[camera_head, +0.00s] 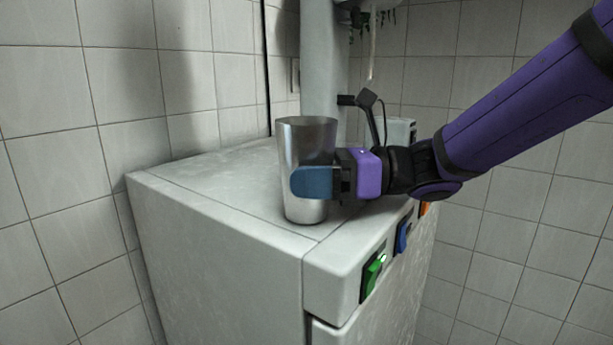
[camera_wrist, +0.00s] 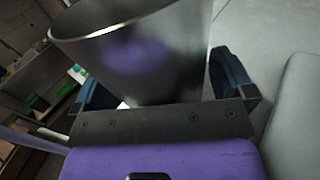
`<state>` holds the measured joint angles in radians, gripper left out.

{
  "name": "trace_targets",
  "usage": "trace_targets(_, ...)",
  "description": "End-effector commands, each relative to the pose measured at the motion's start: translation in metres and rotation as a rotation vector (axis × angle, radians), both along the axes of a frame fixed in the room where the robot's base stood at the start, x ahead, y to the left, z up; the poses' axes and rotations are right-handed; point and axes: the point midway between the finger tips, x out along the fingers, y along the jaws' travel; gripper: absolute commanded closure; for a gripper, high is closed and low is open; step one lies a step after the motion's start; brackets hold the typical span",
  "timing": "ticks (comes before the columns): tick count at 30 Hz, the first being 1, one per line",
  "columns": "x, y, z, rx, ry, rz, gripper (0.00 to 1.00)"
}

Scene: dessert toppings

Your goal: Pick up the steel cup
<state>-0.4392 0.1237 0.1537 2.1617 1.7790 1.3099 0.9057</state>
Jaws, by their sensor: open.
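The steel cup (camera_head: 303,139) stands upright on top of the white cabinet (camera_head: 215,195), close to its front corner. In the wrist view the steel cup (camera_wrist: 145,55) fills the space between the two blue fingers. My gripper (camera_head: 318,182) reaches in from the right at about mid-height of the cup. Its near blue finger covers part of the cup's side in the head view. My gripper (camera_wrist: 165,85) is open, with a finger on each side of the cup. A small gap shows beside the right finger. Whether the left finger touches the cup cannot be told.
A grey column (camera_head: 322,60) rises behind the cup at the back of the cabinet. Green (camera_head: 373,272) and blue (camera_head: 403,236) switches sit on the cabinet's front face. Tiled walls close in behind. The cabinet top left of the cup is clear.

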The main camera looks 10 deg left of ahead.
Motion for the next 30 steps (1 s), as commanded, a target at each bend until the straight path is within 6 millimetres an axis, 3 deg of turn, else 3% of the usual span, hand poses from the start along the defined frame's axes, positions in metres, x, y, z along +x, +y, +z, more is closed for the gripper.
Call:
trace_targets(3,0.000,0.000,0.000,0.000,0.000,0.000,0.02)
trace_targets(9,0.000,-0.001,0.000,0.000,0.000,0.000,0.48)
trace_targets(11,0.000,-0.001,0.001,0.001,-0.001,0.000,0.59)
trace_targets(20,0.000,-0.001,0.004,0.001,-0.002,0.000,0.59)
trace_targets(30,-0.006,-0.007,0.038,0.001,-0.003,0.000,0.59)
